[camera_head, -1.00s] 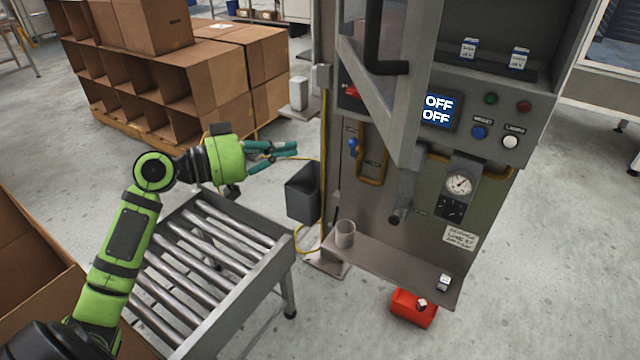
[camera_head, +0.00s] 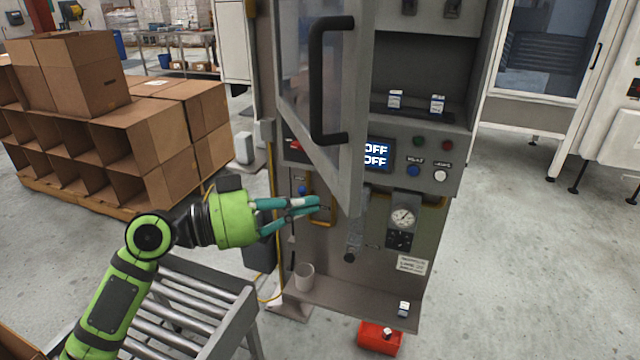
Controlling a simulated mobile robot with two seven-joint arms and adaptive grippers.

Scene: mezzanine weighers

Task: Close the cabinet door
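The cabinet door (camera_head: 354,110) is a grey-framed clear panel with a black bar handle (camera_head: 318,80). It stands open, swung out toward me on the left of the grey cabinet (camera_head: 440,158). Behind it the cabinet's upper compartment (camera_head: 430,65) is exposed. My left gripper (camera_head: 318,204) is at the lower left of the door, below the handle and in front of the cabinet's lower panel. Its teal fingers look slightly apart with nothing between them. I cannot tell whether they touch the door. My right gripper is not in view.
A roller conveyor (camera_head: 205,290) stands below my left arm. A shelf (camera_head: 350,300) with a cup (camera_head: 304,276) juts from the cabinet. A red box (camera_head: 380,338) lies on the floor below. Cardboard boxes (camera_head: 160,125) are stacked at left. Floor at right is clear.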

